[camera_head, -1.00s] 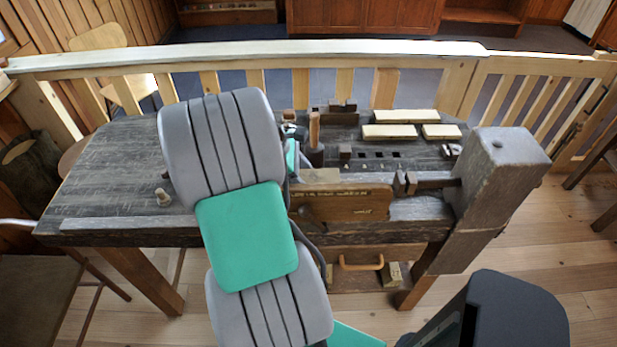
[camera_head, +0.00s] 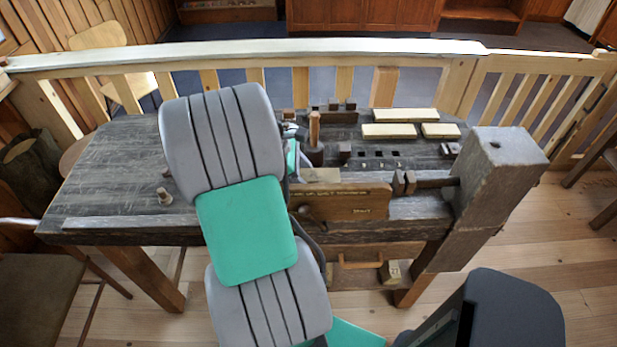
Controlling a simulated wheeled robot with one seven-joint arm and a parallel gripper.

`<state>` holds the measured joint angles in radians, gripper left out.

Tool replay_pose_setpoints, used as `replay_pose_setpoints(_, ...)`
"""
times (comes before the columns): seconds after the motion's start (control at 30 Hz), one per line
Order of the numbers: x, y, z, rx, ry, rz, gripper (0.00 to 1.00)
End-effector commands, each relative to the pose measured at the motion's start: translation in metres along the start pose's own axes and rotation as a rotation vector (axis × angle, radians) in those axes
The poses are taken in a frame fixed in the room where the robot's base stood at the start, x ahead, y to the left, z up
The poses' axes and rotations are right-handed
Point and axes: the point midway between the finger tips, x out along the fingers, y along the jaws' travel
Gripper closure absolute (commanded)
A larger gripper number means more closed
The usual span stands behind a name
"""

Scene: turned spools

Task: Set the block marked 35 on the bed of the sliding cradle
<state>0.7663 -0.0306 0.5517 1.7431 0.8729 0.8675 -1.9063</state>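My arm crosses the front of the dark workbench (camera_head: 110,180) and hides part of its top. Only a small part of my gripper (camera_head: 290,131) shows at the arm's right edge, over the bench; its fingers cannot be made out. A small brown piece (camera_head: 288,115) shows just above it; whether it is held cannot be told. Small dark blocks stand at the back (camera_head: 334,104) and mid-bench (camera_head: 345,151). A block (camera_head: 391,272) with an unclear mark sits under the bench by the drawer handle. I cannot make out the number 35 or identify the sliding cradle for certain.
Pale bars (camera_head: 407,115) lie at the back right of the bench. A wooden peg (camera_head: 314,128) stands upright near my gripper. A brown lettered board (camera_head: 345,203) and a thick grey post (camera_head: 492,170) are at the front right. The bench's left is mostly clear, with one small peg (camera_head: 165,196).

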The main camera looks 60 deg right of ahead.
Motion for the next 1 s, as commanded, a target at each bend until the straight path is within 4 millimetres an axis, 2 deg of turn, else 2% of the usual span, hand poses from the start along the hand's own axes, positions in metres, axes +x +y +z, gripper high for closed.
replay_pose_setpoints(0.27,-0.0001,0.0001,0.0005,0.001,0.0,0.001,1.0)
replay_pose_setpoints(0.3,-0.0001,0.0001,0.0006,0.001,0.0,0.001,0.37)
replay_pose_setpoints(0.6,0.0,0.0,0.0005,0.001,0.0,0.0,0.13)
replay_pose_setpoints(0.9,0.0005,-0.0007,0.0002,0.0,0.0,-0.002,0.13)
replay_pose_setpoints(0.93,0.001,-0.0011,0.0,-0.001,0.0,-0.003,0.18)
replay_pose_setpoints(1.0,0.0011,-0.0012,0.0,-0.001,0.0,-0.003,0.12)
